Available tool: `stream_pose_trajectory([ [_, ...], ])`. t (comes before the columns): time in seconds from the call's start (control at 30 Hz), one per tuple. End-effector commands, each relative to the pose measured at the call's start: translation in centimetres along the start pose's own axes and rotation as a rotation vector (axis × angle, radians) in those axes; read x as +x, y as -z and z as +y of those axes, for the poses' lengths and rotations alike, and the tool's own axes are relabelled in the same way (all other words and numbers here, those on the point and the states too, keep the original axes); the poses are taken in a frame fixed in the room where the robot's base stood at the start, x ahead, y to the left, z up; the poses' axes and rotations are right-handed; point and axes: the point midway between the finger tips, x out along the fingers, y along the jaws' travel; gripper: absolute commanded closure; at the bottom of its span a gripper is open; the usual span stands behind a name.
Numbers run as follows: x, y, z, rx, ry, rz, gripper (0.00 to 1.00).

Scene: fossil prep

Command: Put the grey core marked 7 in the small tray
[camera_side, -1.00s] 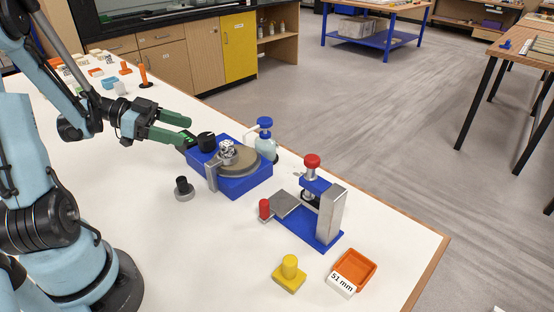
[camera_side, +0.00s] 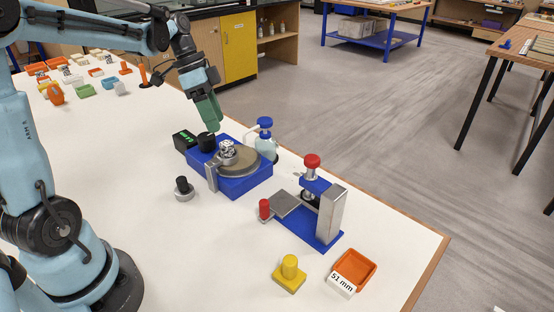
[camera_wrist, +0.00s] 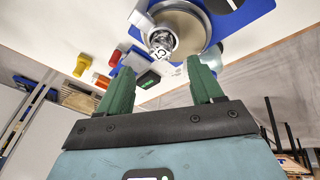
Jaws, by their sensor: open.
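A small silvery-grey piece with dark marks (camera_side: 228,150) sits in the clamp on the blue grinding machine (camera_side: 240,186). It also shows in the wrist view (camera_wrist: 163,42); I cannot read a clear 7 on it. An orange tray (camera_side: 366,258) with a "51 mm" label stands at the front right. Several other small trays, such as a green one (camera_side: 84,90), lie at the back left; I cannot tell which is the small tray. My gripper (camera_side: 211,127) points down above the machine's black knob (camera_side: 206,141), empty and open. Its green fingers are apart in the wrist view (camera_wrist: 160,76).
A black box with a green display (camera_side: 184,140) and a blue-capped bottle (camera_side: 266,140) flank the machine. A blue press with a red knob (camera_side: 312,162), a yellow block (camera_side: 289,272) and a black-topped grey piece (camera_side: 183,190) stand nearby. The white table's left middle is clear.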

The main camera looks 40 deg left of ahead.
Motion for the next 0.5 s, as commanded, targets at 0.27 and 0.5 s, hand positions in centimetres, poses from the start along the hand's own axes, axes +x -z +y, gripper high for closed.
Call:
stream_pose_trajectory([
  [0.27,-4.0,3.4,2.2,0.011,0.187,-0.273,0.34],
  [0.5,-3.3,3.3,2.1,0.01,0.221,-0.301,0.34],
])
